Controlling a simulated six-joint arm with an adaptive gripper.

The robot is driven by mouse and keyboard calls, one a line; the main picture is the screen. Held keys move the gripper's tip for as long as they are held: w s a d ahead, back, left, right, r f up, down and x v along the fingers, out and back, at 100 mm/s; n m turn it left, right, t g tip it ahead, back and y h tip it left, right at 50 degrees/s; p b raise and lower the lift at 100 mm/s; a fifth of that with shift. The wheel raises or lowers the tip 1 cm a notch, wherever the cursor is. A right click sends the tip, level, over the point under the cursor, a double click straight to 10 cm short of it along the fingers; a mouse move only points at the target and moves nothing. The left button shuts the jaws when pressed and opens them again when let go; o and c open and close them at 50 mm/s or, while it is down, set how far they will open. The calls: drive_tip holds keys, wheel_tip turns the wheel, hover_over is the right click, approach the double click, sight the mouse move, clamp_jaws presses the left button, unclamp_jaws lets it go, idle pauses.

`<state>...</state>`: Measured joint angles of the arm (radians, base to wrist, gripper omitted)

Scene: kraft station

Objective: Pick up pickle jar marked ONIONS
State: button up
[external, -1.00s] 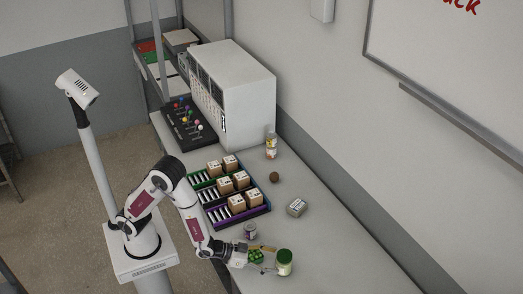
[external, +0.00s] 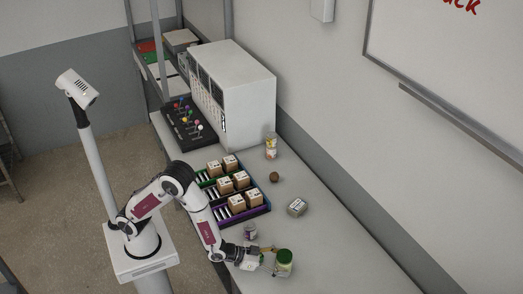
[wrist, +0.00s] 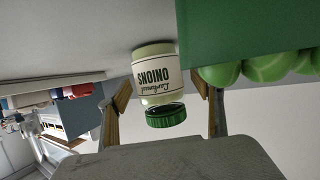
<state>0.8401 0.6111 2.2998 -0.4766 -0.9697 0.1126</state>
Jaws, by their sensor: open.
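The pickle jar (external: 284,268) has a green lid and stands upright near the front end of the bench. In the wrist view the jar (wrist: 157,72) appears upside down, with ONIONS readable on its white label and its green lid toward me. My gripper (external: 270,259) is just left of the jar in the external view. In the wrist view my gripper (wrist: 168,104) is open, one finger either side of the jar, with gaps showing.
A green box (wrist: 240,30) with green round shapes is close beside the right finger in the wrist view. A small purple-labelled can (external: 250,231) stands behind my gripper. A tray of cartons (external: 238,215), a tin (external: 297,207), a brown ball (external: 274,177) and a bottle (external: 271,147) are farther back.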

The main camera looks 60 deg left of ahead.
sight(286, 255)
drive_tip(key=shift+w+d+f, duration=0.25)
drive_tip(key=shift+w+f, duration=0.05)
drive_tip(key=shift+w, duration=0.3)
drive_tip(key=shift+r, duration=0.1)
drive_tip(key=c, duration=1.6)
drive_tip(key=shift+c, duration=0.2)
drive_tip(key=shift+r, duration=0.2)
drive_tip(key=shift+r, duration=4.8)
